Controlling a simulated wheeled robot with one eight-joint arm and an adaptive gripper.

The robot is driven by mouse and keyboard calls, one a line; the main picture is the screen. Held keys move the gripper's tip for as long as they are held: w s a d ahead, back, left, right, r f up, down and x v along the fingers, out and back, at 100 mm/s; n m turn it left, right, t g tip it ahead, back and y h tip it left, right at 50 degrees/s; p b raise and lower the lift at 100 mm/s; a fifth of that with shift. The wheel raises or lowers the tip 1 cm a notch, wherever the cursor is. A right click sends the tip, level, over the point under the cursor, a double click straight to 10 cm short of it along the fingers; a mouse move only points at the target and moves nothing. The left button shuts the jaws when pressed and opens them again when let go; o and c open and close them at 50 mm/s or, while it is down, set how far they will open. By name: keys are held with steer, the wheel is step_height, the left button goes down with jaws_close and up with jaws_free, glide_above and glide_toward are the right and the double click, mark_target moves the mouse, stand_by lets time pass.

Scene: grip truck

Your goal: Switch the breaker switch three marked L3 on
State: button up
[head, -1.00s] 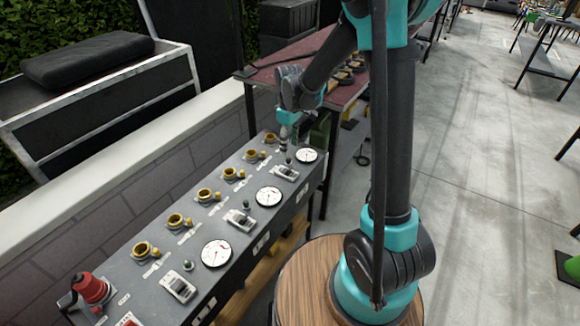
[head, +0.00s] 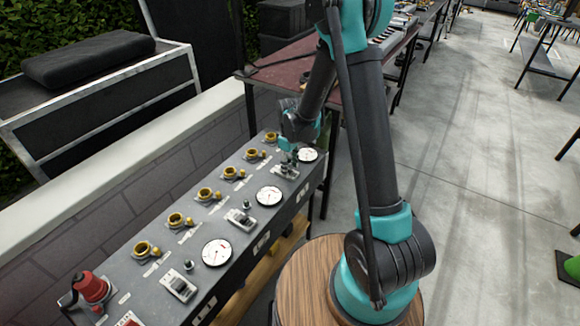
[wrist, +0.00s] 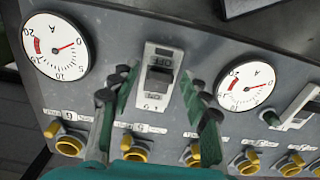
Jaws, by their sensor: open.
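Three white breaker switches sit in a row on the grey control panel: a near one (head: 180,288), a middle one (head: 240,218) and a far one (head: 286,172). I cannot read their L markings. My gripper (head: 287,160) is low over the far switch. In the wrist view, my open gripper (wrist: 160,82) has one green-padded finger on each side of that switch's (wrist: 158,78) dark toggle. The fingers look apart from the toggle, and nothing is between them but the switch below. Whether the toggle is on or off I cannot tell.
White round gauges flank the switch, one at left (wrist: 55,45) and one at right (wrist: 245,85) in the wrist view. Yellow knobs (head: 205,194) line the panel's back edge. A red emergency knob (head: 91,287) stands at the near end. A dark red table (head: 290,70) stands beyond.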

steer(key=shift+c, duration=0.6)
jaws_close()
steer(key=shift+w+a+g+h, duration=0.25)
steer(key=shift+a+g+h, duration=0.3)
steer(key=shift+h, duration=0.25)
steer(key=g+h, duration=0.1)
steer(key=a+g+h, duration=0.1)
steer(key=h, duration=0.1)
steer(key=shift+w, duration=0.4)
steer(key=shift+o, duration=0.6)
jaws_free()
steer(key=shift+r, duration=0.1)
